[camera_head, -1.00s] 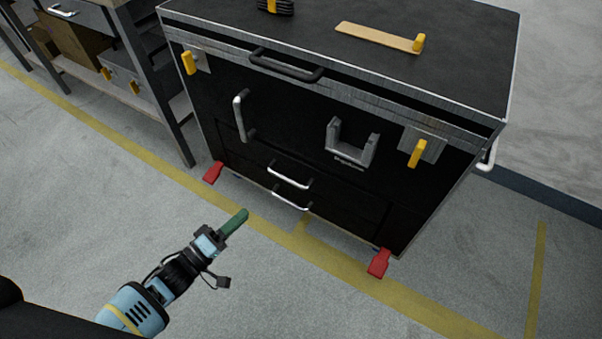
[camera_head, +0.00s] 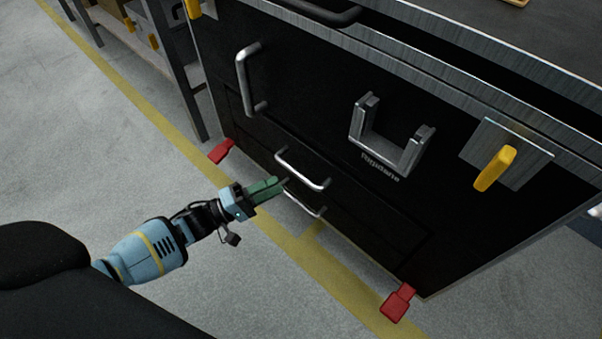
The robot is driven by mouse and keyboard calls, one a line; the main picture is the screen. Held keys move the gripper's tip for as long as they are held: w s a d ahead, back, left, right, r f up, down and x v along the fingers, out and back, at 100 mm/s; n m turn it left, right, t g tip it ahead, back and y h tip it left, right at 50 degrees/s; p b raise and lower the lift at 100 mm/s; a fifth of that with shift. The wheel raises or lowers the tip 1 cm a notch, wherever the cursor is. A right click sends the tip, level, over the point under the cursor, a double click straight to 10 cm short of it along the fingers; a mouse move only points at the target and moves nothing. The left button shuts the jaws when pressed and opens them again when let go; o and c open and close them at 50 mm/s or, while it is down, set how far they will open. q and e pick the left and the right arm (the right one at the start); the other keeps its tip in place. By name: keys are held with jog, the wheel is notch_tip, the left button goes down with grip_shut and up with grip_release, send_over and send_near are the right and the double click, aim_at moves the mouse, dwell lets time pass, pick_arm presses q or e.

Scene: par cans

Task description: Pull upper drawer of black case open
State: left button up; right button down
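The black case (camera_head: 330,120) with metal edging fills the right of the view. Low on its front are two silver drawer handles, one above the other: the upper drawer handle (camera_head: 302,171) and the lower drawer handle (camera_head: 303,206). Both drawers look closed. My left gripper (camera_head: 280,186), with green fingers, is in front of the case, its tips close to the left ends of the two handles. I cannot tell whether it touches either one. A narrow gap shows between the fingers, and nothing is seen held in them. My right gripper is not in view.
A vertical silver handle (camera_head: 248,80) and a grey U-shaped bracket (camera_head: 391,140) are on the case front. Red foot pedals (camera_head: 398,302) stick out at its base, another (camera_head: 221,151) at left. A shelf (camera_head: 160,50) stands behind at left. Grey floor with yellow lines is clear.

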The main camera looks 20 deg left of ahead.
aim_at(298, 173)
pick_arm(q)
jog(key=shift+b+x, duration=0.95)
jog(key=shift+x, duration=2.9)
jog(key=c, duration=0.7)
grip_shut()
jog(key=shift+s, duration=0.1)
